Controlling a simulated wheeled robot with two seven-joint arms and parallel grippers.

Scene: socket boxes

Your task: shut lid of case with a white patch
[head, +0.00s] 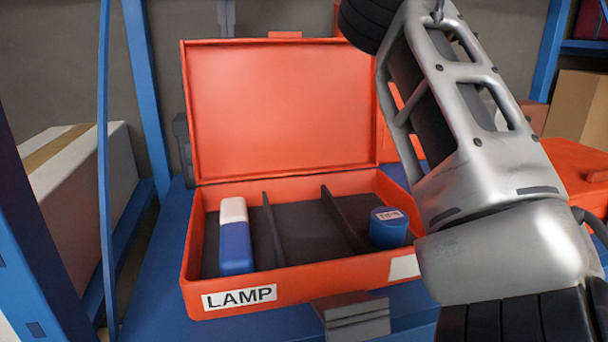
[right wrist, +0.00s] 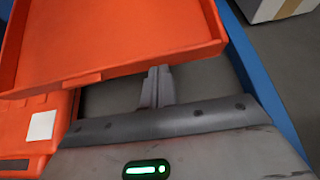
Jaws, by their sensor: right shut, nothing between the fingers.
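The orange case (head: 236,290) stands open on a blue shelf, its lid (head: 280,110) upright at the back. A white patch (head: 404,267) is on its front wall at the right, beside my right arm; a LAMP label is at the left. A white patch (right wrist: 41,126) also shows in the right wrist view, with an orange lid-like panel (right wrist: 120,40) above. My right gripper (right wrist: 155,88) is shut and empty, its fingertips by that panel's edge; contact is unclear. In the head view my arm hides the case's right side, and the fingers cannot be made out. My left gripper is out of view.
Inside the case are dark dividers, a blue-and-white block (head: 235,238) and a blue cylinder (head: 388,230). A grey latch (head: 355,318) is at its front. Another orange case (head: 580,170) stands at the right. Blue posts and a white carton (head: 85,190) are at the left.

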